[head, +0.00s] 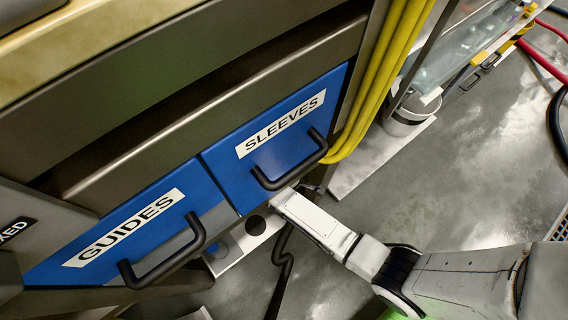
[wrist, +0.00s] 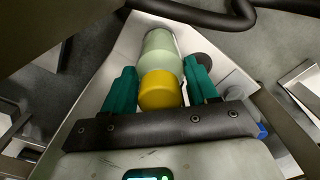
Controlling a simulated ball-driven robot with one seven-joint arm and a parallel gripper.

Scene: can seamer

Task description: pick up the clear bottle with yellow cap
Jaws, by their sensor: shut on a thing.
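The clear bottle (wrist: 160,52) shows in the wrist view with a pale greenish body and a yellow cap (wrist: 159,92) facing the camera. My gripper (wrist: 160,76) has its teal fingers on either side of the bottle, shut on it near the cap end. The bottle's far end points away from my gripper over a pale surface. In the head view my arm reaches in below the blue drawers; the bottle and the fingers are hidden there.
Blue drawers marked GUIDES (head: 125,228) and SLEEVES (head: 280,124) have protruding black handles and overhang my arm. Yellow cables (head: 385,75) run beside them. A pale bin (head: 400,118) stands beyond. Grey floor (head: 440,180) is open at right. A dark curved bar (wrist: 240,14) crosses above the bottle.

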